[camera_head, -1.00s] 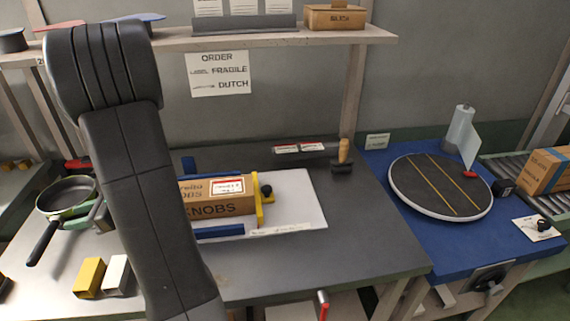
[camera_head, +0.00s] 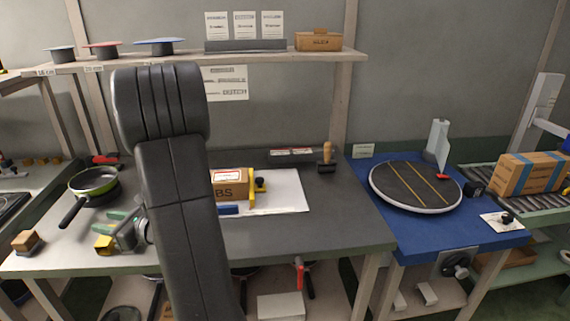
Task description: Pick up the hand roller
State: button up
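The hand roller (camera_head: 326,157) stands at the back of the grey workbench (camera_head: 320,225), right of the white board. Its wooden handle points up and its dark roller head rests on the bench. My gripper (camera_head: 118,227) is at the left part of the bench, partly hidden behind my own arm. It is well to the left of the roller and apart from it, close to a yellow block (camera_head: 104,245). Its fingers are small and partly covered, so I cannot tell if they are open or shut.
A carton (camera_head: 229,185) with yellow and blue holders sits on the white board (camera_head: 285,190). A green pan (camera_head: 93,183) lies at the left. A round turntable (camera_head: 415,187) stands on the blue bench at right. The bench front right of the board is clear.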

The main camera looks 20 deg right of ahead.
aim_at(327, 165)
jog(key=i+l+z, duration=0.15)
jog(key=z, duration=1.55)
jog(key=i+j+z, duration=0.15)
jog(key=i+z, duration=0.15)
jog(key=i, duration=0.15)
